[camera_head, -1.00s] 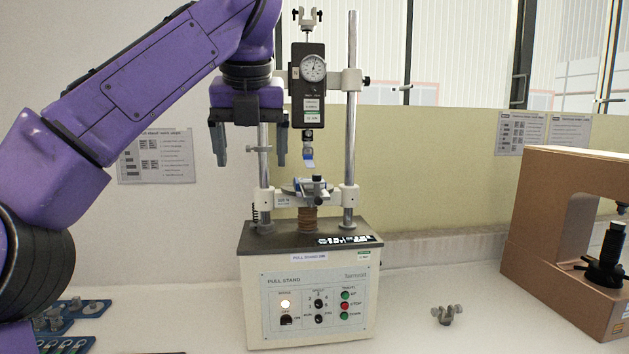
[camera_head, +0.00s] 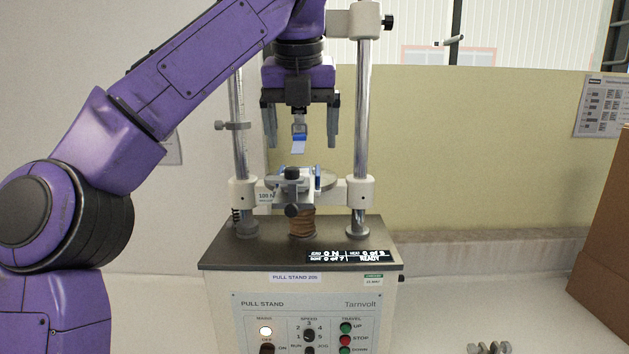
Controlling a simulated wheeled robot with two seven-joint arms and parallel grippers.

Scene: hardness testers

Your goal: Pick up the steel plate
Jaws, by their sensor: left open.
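A pull stand (camera_head: 318,310) with a dark top faces me. A small blue and pale flat strip (camera_head: 298,146) hangs from the upper clamp. I cannot tell which piece, if any, is the steel plate. My left gripper (camera_head: 301,138) is open and points down in front of the stand's upper part. In the picture its two fingers lie on either side of the strip, which looks untouched; depth is unclear. The gripper and arm hide the dial gauge. My right gripper is not in view.
Two upright steel posts (camera_head: 361,130) flank the gripper. A small grey wing-shaped fitting (camera_head: 489,348) lies on the table at the lower right.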

